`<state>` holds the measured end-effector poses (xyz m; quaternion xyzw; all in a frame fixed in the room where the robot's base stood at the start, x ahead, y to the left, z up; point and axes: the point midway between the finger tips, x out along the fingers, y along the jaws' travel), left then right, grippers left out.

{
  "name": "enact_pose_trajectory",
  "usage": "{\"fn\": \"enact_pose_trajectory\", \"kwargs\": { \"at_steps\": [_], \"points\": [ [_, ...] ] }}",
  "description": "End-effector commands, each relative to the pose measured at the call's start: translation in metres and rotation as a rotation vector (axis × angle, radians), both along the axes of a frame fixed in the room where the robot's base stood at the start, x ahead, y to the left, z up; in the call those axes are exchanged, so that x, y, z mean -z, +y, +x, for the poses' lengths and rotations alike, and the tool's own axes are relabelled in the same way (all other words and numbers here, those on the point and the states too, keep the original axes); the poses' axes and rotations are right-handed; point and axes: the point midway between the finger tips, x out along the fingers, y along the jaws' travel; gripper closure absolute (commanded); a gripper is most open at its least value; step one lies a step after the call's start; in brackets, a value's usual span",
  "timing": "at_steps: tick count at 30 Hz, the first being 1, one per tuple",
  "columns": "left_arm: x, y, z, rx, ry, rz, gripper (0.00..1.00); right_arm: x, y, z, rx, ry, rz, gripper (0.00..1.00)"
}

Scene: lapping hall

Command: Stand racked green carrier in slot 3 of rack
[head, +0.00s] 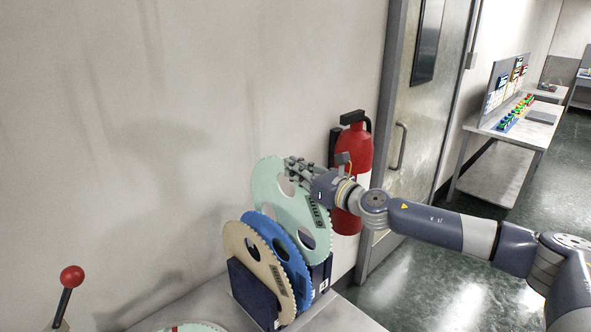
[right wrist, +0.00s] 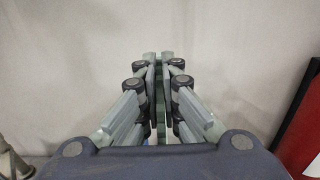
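A pale green toothed carrier (head: 270,190) with large holes and a dark label stands nearly upright at the back of the dark blue rack (head: 245,293). Its lower part is hidden by a blue carrier (head: 265,228), so I cannot tell whether it sits in a slot or is just above. My right gripper (head: 292,168) is at its upper edge with the fingers closed on it. In the right wrist view the fingers (right wrist: 161,70) are close together with a thin green edge between them. My left gripper is not in view.
A tan carrier (head: 243,249) stands in front of the blue one in the rack. Another pale green disc (head: 192,327) lies on the table at the bottom edge. A red-knobbed lever (head: 72,277) is at left. A red fire extinguisher (head: 352,150) hangs close behind my right gripper.

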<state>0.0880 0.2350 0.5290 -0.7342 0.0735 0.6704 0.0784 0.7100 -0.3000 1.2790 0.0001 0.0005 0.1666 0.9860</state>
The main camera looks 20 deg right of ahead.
Motion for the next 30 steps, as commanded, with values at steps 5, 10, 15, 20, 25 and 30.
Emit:
{"fn": "enact_pose_trajectory", "kwargs": {
  "at_steps": [5, 10, 15, 20, 25, 30],
  "points": [
    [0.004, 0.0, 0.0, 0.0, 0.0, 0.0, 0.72, 0.001, 0.0, 0.001, 0.001, -0.007, 0.001, 1.0],
    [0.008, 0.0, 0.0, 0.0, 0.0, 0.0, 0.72, 0.005, 0.0, 0.001, 0.001, -0.007, 0.001, 1.0],
    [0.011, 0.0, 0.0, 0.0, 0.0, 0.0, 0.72, 0.009, 0.0, 0.0, 0.001, -0.006, 0.001, 1.0],
    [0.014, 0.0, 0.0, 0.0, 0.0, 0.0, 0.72, 0.013, 0.0, 0.0, 0.001, -0.006, 0.0, 1.0],
    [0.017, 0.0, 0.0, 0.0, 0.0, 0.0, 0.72, 0.017, 0.0, 0.0, 0.001, -0.006, 0.0, 1.0],
    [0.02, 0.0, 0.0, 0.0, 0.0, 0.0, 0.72, 0.021, 0.0, 0.0, 0.001, -0.006, 0.0, 1.0]
  ]
}}
